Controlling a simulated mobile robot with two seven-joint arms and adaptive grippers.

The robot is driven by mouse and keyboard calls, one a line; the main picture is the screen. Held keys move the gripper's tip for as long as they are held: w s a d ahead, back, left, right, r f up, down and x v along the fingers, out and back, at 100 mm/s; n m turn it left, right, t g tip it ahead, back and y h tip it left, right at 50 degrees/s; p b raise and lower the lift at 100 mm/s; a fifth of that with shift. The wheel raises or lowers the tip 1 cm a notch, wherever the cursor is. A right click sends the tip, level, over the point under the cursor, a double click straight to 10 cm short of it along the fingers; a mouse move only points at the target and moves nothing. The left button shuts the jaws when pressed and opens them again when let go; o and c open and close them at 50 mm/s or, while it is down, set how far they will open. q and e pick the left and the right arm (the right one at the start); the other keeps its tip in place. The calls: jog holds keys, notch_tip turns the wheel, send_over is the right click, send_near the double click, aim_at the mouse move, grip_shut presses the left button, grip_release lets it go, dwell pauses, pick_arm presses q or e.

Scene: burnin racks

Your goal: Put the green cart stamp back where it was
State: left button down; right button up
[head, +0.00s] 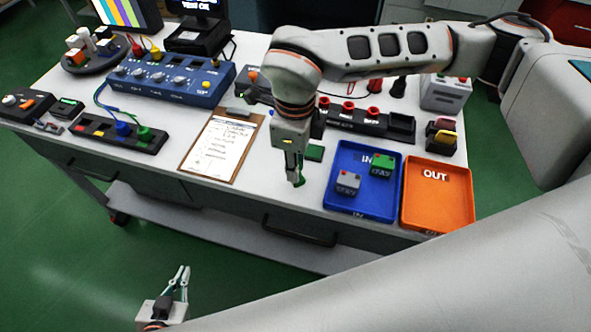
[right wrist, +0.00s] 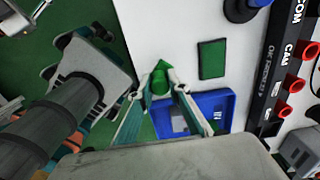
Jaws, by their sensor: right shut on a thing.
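My right gripper (head: 296,168) is shut on the green stamp (head: 299,181), over the front part of the bench. In the right wrist view the stamp (right wrist: 159,82) sits between the fingertips (right wrist: 160,90), its pointed end beyond them. A flat green pad (head: 314,153) lies on the white bench just beyond the gripper; it also shows in the right wrist view (right wrist: 212,60). A black rack with red-handled stamps (head: 360,122) stands behind it, with an empty-looking stretch at its right end. My left gripper (head: 178,283) is low, in front of the bench, and holds nothing visible.
The blue IN tray (head: 336,201), with a grey and a green block (head: 382,165) in it, is right of the gripper. The orange OUT tray (head: 437,220) is beside it. A clipboard (head: 221,147) lies left. A blue instrument box (head: 175,80) stands further back.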

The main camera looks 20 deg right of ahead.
jog(key=shift+f, duration=1.15)
jog(key=shift+f, duration=0.15)
jog(key=o, duration=0.9)
notch_tip(320, 180, up, 12)
jog(key=shift+r, duration=0.15)
jog(key=shift+s, duration=0.1)
